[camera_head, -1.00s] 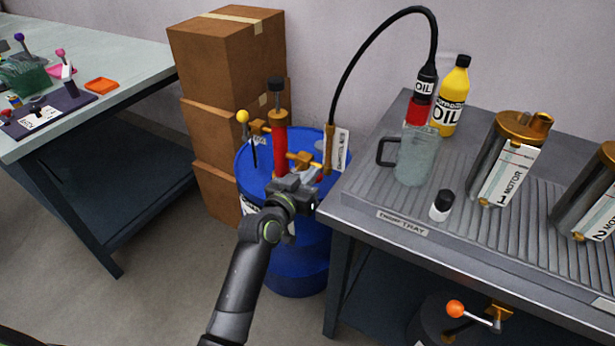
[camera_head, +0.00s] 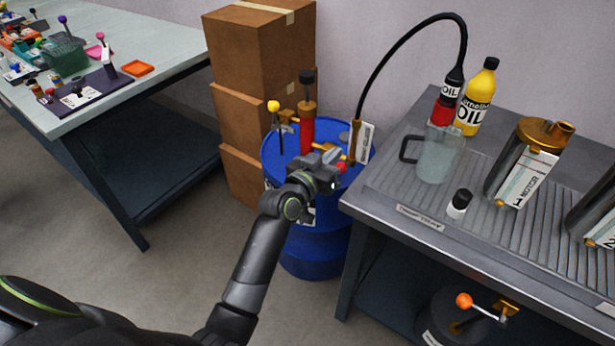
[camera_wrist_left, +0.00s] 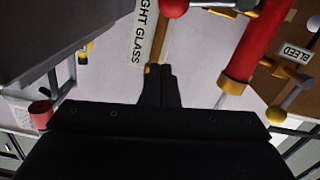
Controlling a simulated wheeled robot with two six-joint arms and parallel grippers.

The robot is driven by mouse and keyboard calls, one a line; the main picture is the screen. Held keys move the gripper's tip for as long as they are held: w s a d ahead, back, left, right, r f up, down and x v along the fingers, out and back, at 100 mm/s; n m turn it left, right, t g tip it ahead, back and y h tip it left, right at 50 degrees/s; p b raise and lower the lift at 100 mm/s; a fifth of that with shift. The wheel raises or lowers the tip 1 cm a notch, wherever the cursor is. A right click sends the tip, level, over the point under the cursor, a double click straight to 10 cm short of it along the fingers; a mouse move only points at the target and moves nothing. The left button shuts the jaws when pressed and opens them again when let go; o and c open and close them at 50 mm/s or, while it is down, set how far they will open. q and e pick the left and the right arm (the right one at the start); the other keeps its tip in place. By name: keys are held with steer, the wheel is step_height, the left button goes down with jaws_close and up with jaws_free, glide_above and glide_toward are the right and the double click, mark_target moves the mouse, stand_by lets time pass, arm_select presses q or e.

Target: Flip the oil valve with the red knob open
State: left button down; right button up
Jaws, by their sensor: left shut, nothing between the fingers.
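The red knob (camera_head: 341,167) shows at the front right of the brass fittings on the blue drum (camera_head: 312,240), just beside my left gripper (camera_head: 333,157). In the left wrist view the red knob (camera_wrist_left: 175,7) is a round red ball at the top edge, beyond the shut fingertips (camera_wrist_left: 160,70) and apart from them. The fingers are together and empty. The valve's lever and body are mostly hidden behind the gripper and cut off by the wrist frame. My right gripper is out of view.
A red pump column (camera_head: 306,135) and a yellow knob (camera_head: 273,106) stand on the drum. The sight glass label (camera_head: 362,143) is right of the gripper. The drip tray table (camera_head: 400,205) with a jug (camera_head: 436,157) stands close on the right. Cardboard boxes (camera_head: 250,60) are behind.

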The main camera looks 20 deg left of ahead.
arm_select(q)
steer(key=v, duration=0.9)
steer(key=shift+s, duration=0.3)
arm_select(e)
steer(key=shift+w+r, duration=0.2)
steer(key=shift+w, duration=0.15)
arm_select(q)
steer(key=shift+a+f, duration=0.1)
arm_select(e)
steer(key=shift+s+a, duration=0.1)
